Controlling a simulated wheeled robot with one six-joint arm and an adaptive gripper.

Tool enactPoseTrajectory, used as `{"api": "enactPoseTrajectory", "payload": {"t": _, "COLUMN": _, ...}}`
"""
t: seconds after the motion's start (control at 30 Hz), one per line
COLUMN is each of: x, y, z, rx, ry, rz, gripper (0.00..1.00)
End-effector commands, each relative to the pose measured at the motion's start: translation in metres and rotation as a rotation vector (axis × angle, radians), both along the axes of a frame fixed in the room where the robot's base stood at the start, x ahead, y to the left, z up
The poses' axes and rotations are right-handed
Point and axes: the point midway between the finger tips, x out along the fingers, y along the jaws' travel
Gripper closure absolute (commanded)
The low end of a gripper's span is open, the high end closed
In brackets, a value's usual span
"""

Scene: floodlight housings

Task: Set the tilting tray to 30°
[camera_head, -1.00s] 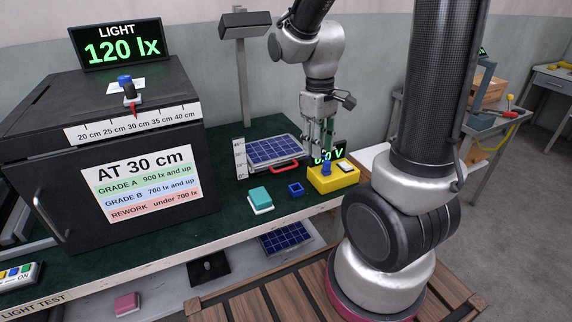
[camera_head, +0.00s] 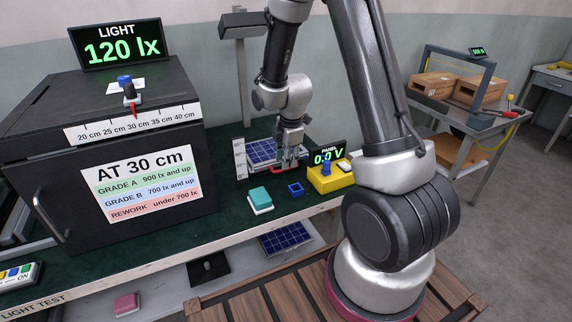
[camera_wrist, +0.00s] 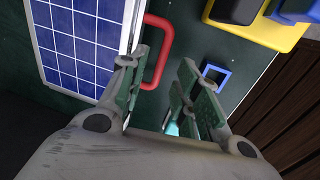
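The tilting tray holds a blue solar panel (camera_head: 262,152) on the green bench and appears to lie low, near flat. A white angle scale (camera_head: 240,158) stands at its left; its marks are too small to read surely. The tray's red handle (camera_head: 278,170) is partly behind my gripper (camera_head: 290,163). In the wrist view, the red handle (camera_wrist: 167,45) curves out from the panel's frame (camera_wrist: 126,30). My gripper (camera_wrist: 162,92) is open, its fingers apart. The left finger overlaps the handle's near end, and the handle's outer bar shows between the fingertips. I cannot tell whether they touch.
A yellow block (camera_head: 330,179) with a blue knob stands right of the tray, before a panel display (camera_head: 326,156) reading 0.0 V. A blue square ring (camera_head: 295,189) and a teal block (camera_head: 260,197) lie in front. A black test box (camera_head: 110,150) stands left.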

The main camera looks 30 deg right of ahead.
Motion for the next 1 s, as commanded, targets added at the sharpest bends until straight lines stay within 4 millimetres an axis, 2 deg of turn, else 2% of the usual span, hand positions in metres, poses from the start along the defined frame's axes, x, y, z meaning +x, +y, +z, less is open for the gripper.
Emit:
{"api": "enactPoseTrajectory", "payload": {"t": 0.1, "x": 0.002, "y": 0.0, "z": -0.018, "rx": 0.0, "ry": 0.003, "rz": 0.0, "gripper": 0.68}}
{"api": "enactPoseTrajectory", "payload": {"t": 0.2, "x": 0.004, "y": 0.0, "z": -0.026, "rx": 0.0, "ry": 0.001, "rz": -0.001, "gripper": 0.68}}
{"api": "enactPoseTrajectory", "payload": {"t": 0.53, "x": 0.005, "y": 0.0, "z": -0.031, "rx": 0.0, "ry": 0.0, "rz": -0.002, "gripper": 0.68}}
{"api": "enactPoseTrajectory", "payload": {"t": 0.7, "x": 0.005, "y": 0.0, "z": -0.031, "rx": 0.0, "ry": 0.001, "rz": -0.002, "gripper": 0.99}}
{"api": "enactPoseTrajectory", "payload": {"t": 1.0, "x": 0.005, "y": 0.0, "z": -0.03, "rx": 0.0, "ry": 0.002, "rz": -0.002, "gripper": 1.0}}
